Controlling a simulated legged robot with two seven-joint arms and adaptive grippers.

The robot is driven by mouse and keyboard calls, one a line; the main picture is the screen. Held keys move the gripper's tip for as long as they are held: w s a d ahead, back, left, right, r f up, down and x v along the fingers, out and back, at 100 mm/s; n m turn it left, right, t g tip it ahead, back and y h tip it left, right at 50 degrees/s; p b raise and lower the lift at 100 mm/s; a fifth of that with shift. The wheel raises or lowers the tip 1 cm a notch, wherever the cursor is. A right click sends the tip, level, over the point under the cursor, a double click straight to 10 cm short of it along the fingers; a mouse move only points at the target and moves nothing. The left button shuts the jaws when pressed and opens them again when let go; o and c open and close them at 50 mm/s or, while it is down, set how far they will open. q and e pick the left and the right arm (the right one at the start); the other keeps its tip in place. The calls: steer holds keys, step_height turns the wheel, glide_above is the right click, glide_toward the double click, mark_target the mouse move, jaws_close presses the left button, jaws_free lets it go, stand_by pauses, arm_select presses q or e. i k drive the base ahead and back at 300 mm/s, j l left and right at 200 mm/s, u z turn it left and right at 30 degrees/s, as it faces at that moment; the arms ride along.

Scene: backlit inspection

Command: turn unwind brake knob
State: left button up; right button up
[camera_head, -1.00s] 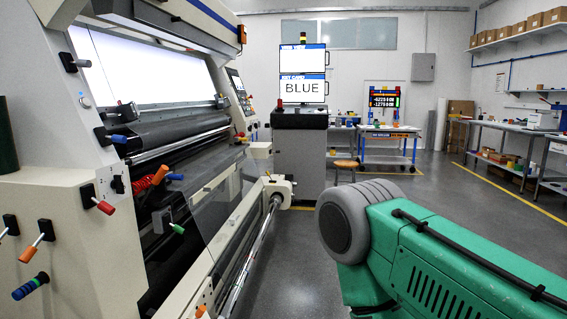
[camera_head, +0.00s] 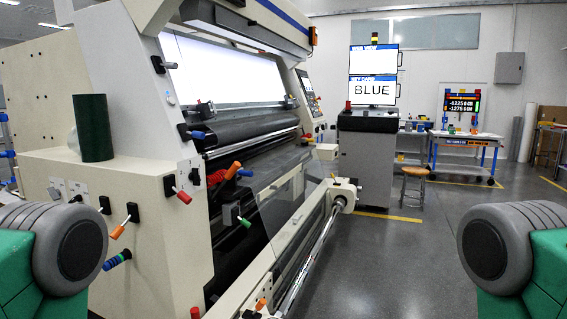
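I cannot tell which control is the unwind brake knob; no label is readable. The cream machine's side panel (camera_head: 150,215) carries several coloured levers: a red-tipped one (camera_head: 183,196), an orange-tipped one (camera_head: 119,230), a blue, green and black grip (camera_head: 117,259), and a blue-tipped one (camera_head: 194,135). Nearer the rollers are an orange-red handle (camera_head: 233,170), a blue handle (camera_head: 245,172) and a green-tipped lever (camera_head: 245,222). Only green and grey links of my two arms show at the lower left and right edges. Neither gripper is in view.
A dark green cylinder (camera_head: 92,128) stands on the machine's left ledge. A long metal shaft (camera_head: 315,248) runs along the machine's front rail. A console with a screen reading BLUE (camera_head: 373,90) and a stool (camera_head: 414,186) stand behind. The grey floor (camera_head: 400,265) between is clear.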

mark_target(79, 197)
steer(key=u, duration=1.25)
steer(key=z, duration=0.25)
steer(key=i+j+z, duration=0.2)
steer(key=z, duration=0.25)
steer(key=i+j+z, duration=0.2)
steer(key=j+z, duration=0.2)
steer(key=i+j+z, duration=0.1)
steer(key=j+z, duration=0.15)
steer(key=z, duration=0.2)
